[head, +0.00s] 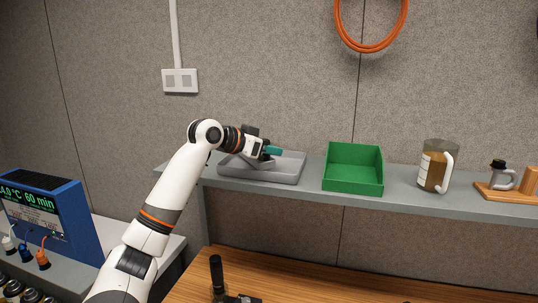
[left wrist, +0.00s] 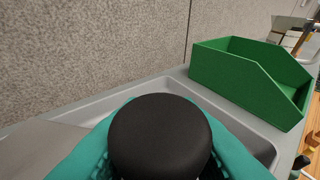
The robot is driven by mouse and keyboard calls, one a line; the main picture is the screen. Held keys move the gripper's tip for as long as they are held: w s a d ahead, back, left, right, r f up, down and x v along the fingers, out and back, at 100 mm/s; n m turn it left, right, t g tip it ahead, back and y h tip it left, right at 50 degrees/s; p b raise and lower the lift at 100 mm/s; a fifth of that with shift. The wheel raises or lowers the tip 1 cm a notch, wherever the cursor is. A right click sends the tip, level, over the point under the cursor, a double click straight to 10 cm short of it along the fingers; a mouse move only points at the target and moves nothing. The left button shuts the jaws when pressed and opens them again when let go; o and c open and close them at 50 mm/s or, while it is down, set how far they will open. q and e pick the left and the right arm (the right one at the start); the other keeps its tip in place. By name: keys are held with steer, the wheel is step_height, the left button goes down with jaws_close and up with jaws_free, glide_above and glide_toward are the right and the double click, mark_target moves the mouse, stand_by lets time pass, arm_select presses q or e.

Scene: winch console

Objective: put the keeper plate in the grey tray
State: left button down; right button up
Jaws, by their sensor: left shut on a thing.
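The grey tray (head: 287,178) stands on the wall shelf, left of the green bin. My left gripper (head: 272,151) is over the tray, its teal fingers shut on a round black knob (left wrist: 160,135), which fills the gap between them in the left wrist view. A flat grey piece (left wrist: 38,150) shows below the fingers there and looks like the keeper plate that the knob belongs to. It is at or just above the tray floor; I cannot tell whether it touches. The tray's rim (left wrist: 110,103) shows behind it. My right gripper is out of view.
The green bin (head: 352,182) is close to the tray's right. Farther right on the shelf are a jug (head: 434,168) and a wooden board (head: 508,193) with a small grey pitcher. A black-handled lever (head: 216,275) rises by the wooden worktop below. A blue device (head: 55,222) stands at left.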

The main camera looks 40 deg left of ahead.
arm_select(q)
steer(key=shift+f, duration=0.5)
steer(key=shift+s+f, duration=0.2)
steer(key=shift+a, duration=0.1)
steer(key=c, duration=1.1)
jaws_free()
steer(key=shift+f, duration=0.15)
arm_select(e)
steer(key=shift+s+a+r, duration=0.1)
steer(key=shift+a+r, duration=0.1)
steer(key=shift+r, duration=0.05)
arm_select(q)
steer(key=shift+s, duration=0.25)
steer(key=b+v, duration=0.6)
steer(key=v, duration=0.5)
steer(key=shift+s+r, duration=0.25)
steer(key=shift+r, duration=0.05)
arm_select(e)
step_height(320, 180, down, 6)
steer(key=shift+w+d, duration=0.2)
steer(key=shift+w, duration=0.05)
